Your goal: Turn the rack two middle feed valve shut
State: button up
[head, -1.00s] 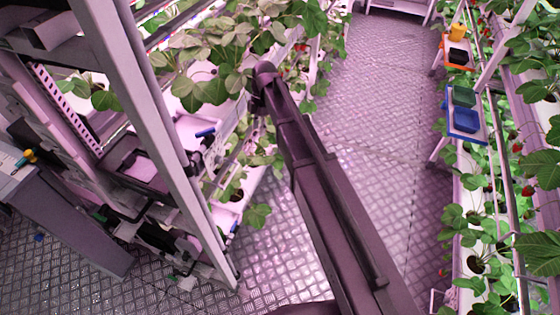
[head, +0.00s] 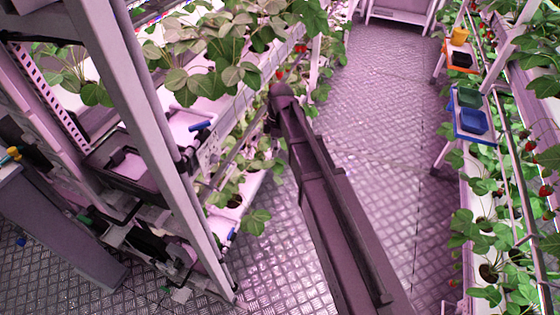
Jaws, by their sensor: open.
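A blue valve handle (head: 200,126) sits on the middle level of the left rack (head: 150,110), near its end post. It lies nearly level, tilted slightly up to the right. Another blue handle (head: 231,234) shows lower on the same rack, partly among leaves. I cannot tell the rack's number from this view. My dark arm reaches up through the middle of the picture, to the right of the middle handle and apart from it in the picture. My gripper is not visible.
Strawberry plants (head: 215,55) hang over the left rack's upper level. A black bin (head: 125,165) sits by its post. On the right, blue (head: 473,122) and orange (head: 460,58) trays stand beside another plant rack. The metal aisle floor (head: 375,130) between is clear.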

jog(key=shift+s+d+f+m+b, duration=0.25)
jog(key=shift+d+f+m+b, duration=0.2)
jog(key=shift+f+b, duration=0.3)
jog(key=shift+s+d+f+m+b, duration=0.2)
jog(key=shift+d+f+m+b, duration=0.3)
jog(key=shift+f, duration=0.35)
